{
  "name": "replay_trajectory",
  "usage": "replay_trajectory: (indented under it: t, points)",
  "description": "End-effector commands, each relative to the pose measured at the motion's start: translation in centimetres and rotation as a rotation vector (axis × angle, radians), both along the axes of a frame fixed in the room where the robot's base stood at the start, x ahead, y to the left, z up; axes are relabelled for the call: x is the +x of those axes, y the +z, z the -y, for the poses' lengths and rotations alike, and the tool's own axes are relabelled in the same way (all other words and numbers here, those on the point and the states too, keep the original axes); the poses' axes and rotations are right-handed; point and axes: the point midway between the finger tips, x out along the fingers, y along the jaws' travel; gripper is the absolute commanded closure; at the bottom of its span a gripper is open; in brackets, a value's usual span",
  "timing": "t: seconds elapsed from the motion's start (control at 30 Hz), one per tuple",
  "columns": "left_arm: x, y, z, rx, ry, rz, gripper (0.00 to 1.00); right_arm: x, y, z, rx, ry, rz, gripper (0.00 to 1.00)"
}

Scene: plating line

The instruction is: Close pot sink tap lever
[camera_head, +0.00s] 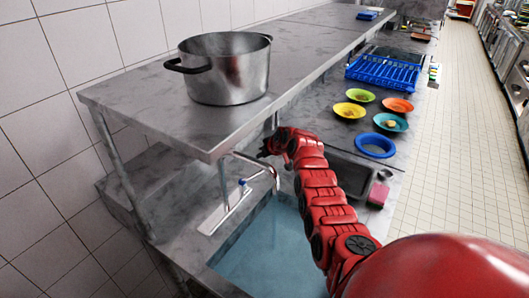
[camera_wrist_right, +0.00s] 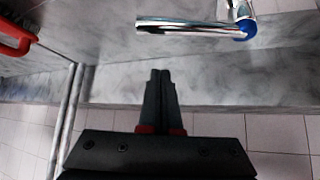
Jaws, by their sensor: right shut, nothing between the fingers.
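The chrome tap (camera_head: 262,161) rises at the back edge of the pot sink (camera_head: 268,250), its spout curving out over the basin. A small blue part (camera_head: 242,182) sits on the tap body near its base. In the right wrist view a chrome bar (camera_wrist_right: 185,26) runs level to a blue end piece (camera_wrist_right: 245,30); I cannot tell for sure whether the bar is the lever. My right gripper (camera_head: 264,147) is beside the spout under the shelf edge. Its fingers (camera_wrist_right: 160,73) are shut and empty, below the chrome bar in the wrist picture and apart from it. My left gripper is out of view.
A steel shelf (camera_head: 150,100) with a large pot (camera_head: 228,70) overhangs the tap. Bluish water fills the sink. A tiled wall is behind.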

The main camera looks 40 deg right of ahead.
Motion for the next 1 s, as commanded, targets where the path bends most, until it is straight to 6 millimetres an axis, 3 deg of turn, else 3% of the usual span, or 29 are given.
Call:
replay_trajectory:
  t: [0.27,0.4,0.73,0.8,1.0]
  points:
    - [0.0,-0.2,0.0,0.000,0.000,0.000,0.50,1.1,-1.4,0.1,0.002,-0.006,-0.003,1.00]
    - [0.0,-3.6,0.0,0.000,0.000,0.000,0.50,1.8,-3.1,0.3,-0.007,-0.005,-0.005,1.00]
    - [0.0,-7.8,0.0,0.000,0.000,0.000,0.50,2.9,-3.9,0.0,0.001,-0.006,0.001,1.00]
    - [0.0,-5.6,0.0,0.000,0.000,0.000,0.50,2.4,-2.9,0.4,-0.002,-0.007,-0.006,1.00]
    - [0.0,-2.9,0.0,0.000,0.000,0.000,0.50,1.5,-3.1,0.5,-0.004,-0.006,-0.010,1.00]
